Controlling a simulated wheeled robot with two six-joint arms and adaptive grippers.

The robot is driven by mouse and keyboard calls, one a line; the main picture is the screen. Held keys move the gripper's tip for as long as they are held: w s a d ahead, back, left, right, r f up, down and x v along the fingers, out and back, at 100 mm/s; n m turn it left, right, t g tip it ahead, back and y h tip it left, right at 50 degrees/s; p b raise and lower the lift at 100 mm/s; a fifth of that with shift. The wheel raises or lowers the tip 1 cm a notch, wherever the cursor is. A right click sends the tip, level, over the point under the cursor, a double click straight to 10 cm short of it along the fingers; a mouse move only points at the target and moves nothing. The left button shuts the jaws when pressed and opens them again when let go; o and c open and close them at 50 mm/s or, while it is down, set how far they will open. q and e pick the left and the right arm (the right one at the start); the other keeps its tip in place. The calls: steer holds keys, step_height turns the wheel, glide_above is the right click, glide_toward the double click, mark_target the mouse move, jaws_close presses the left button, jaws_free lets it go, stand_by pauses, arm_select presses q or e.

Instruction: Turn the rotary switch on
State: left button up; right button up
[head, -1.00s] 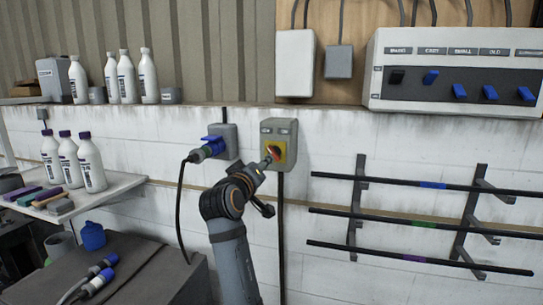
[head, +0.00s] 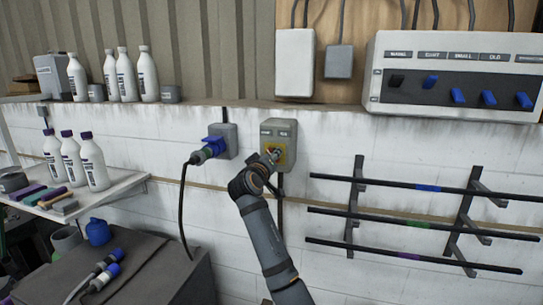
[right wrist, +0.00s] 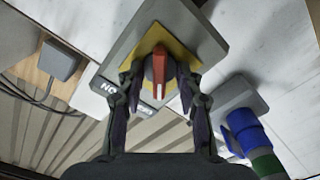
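The rotary switch is a grey box (head: 289,130) on the white wall, with a yellow plate (right wrist: 187,57) and a red knob (right wrist: 159,73). In the right wrist view the knob's long handle runs up and down the picture, turned relative to the tilted plate. Lettering on the box appears upside down there. My right gripper (right wrist: 161,77) is open, one finger on each side of the knob, with gaps visible between fingers and knob. In the head view my right gripper (head: 272,158) covers much of the knob. My left gripper is not in view.
A blue plug and socket (head: 213,147) sit left of the switch, with a black cable hanging down. A rack of dark bars (head: 420,188) is on the right. A panel of blue switches (head: 460,80) is above right. White bottles (head: 92,163) stand at left.

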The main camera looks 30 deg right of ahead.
jaws_close()
steer(key=shift+s+d+f+m+b, duration=0.1)
steer(key=shift+m+b, duration=7.8)
steer(key=shift+b, duration=0.7)
jaws_free()
